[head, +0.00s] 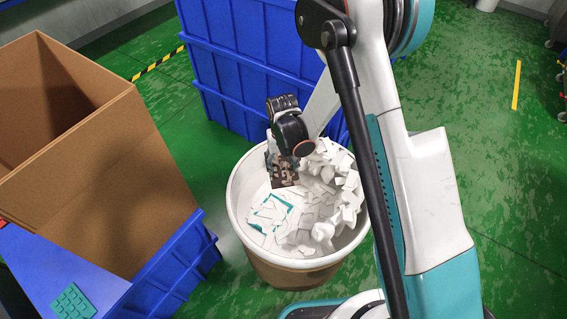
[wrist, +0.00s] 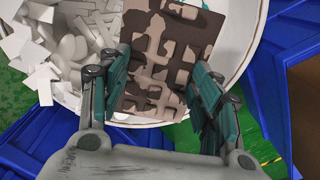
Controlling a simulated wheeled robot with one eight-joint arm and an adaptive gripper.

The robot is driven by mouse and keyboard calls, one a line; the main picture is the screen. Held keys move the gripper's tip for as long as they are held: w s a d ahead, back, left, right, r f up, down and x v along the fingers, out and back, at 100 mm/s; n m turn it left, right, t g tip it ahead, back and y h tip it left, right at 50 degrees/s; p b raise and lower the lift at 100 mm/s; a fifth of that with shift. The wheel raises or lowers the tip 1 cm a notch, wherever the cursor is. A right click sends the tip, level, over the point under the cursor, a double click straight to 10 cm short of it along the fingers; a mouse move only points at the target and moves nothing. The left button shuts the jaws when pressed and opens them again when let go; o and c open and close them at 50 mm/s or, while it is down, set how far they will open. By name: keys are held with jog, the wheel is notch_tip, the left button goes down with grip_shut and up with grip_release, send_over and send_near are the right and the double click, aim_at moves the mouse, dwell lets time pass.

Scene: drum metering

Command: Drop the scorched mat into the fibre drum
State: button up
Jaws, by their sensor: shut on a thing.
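The scorched mat (wrist: 160,62) is a brown and pinkish patchy piece with square raised blocks. My gripper (wrist: 162,85) is shut on it, with a teal finger at each side edge. In the head view the mat (head: 286,177) hangs below my gripper (head: 283,158), over the fibre drum's mouth toward its back left. The fibre drum (head: 235,215) is a round tan container with a white rim and liner. White scraps (head: 325,190) and a white and teal piece (head: 270,213) lie in it. In the wrist view the drum's rim (wrist: 150,121) passes behind the mat.
A large open cardboard box (head: 110,180) stands at the left on a blue surface, with a teal mat (head: 73,302) in front of it. Stacked blue crates (head: 240,70) stand behind the drum. Green floor shows to the right.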

aim_at(282, 169)
jog(key=shift+f+b, duration=1.45)
jog(key=shift+f, duration=1.45)
jog(key=o, duration=1.2)
notch_tip(282, 169, up, 12)
